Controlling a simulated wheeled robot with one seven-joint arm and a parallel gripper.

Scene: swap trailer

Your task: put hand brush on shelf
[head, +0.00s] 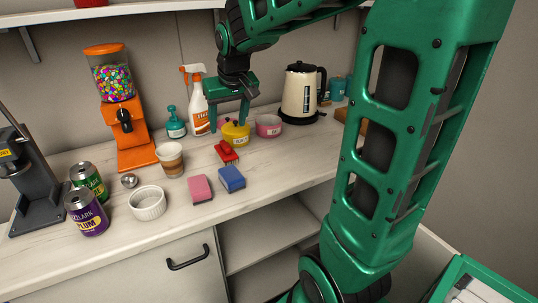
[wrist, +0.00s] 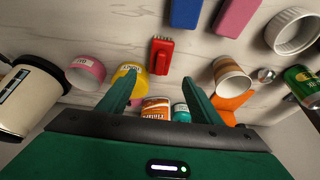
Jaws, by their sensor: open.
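The red hand brush (head: 226,152) lies on the white counter, in front of a yellow tub. In the wrist view the brush (wrist: 162,58) lies beyond the fingertips, roughly in line with the gap between them, with its bristles showing at one end. My gripper (head: 228,126) is open and empty, pointing down near the yellow tub, behind the brush and apart from it. Both fingers show in the wrist view (wrist: 159,80). A wall shelf (head: 130,8) runs along the top left on a bracket. An open shelf compartment (head: 268,240) lies under the counter.
A yellow tub (head: 236,136) stands close to the fingers. A spray bottle (head: 197,108), a pink bowl (head: 268,126) and a kettle (head: 299,92) stand behind. Pink (head: 200,189) and blue (head: 231,179) sponges and a cup (head: 170,160) surround the brush. The counter's right front is clear.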

